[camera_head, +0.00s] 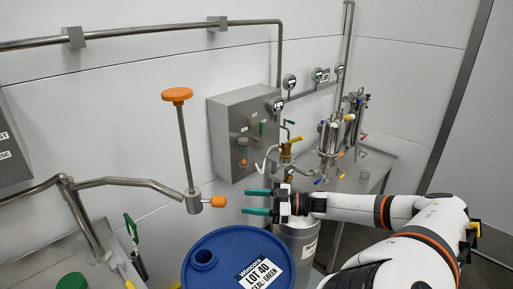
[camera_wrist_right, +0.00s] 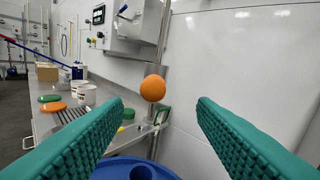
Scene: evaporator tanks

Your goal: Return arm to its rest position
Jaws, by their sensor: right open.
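My right gripper (camera_head: 258,201) is open and empty, with its green fingers pointing left above the far edge of the blue drum. In the right wrist view the two ribbed green fingers (camera_wrist_right: 160,130) stand wide apart with nothing between them. An orange ball-shaped knob (camera_wrist_right: 153,88) shows beyond and between them. In the head view this orange knob (camera_head: 218,201) lies just left of the fingertips, apart from them, on a steel pipe fitting with a tall orange-topped handle (camera_head: 177,95). My right arm reaches in from the right. My left gripper is not in view.
The blue drum (camera_head: 214,244), labelled LOT 40, stands below the gripper. A grey control box (camera_head: 230,115) hangs on the wall behind. Glassware and valves (camera_head: 335,130) stand at the right back. A steel bench (camera_wrist_right: 62,122) with containers lies at left in the wrist view.

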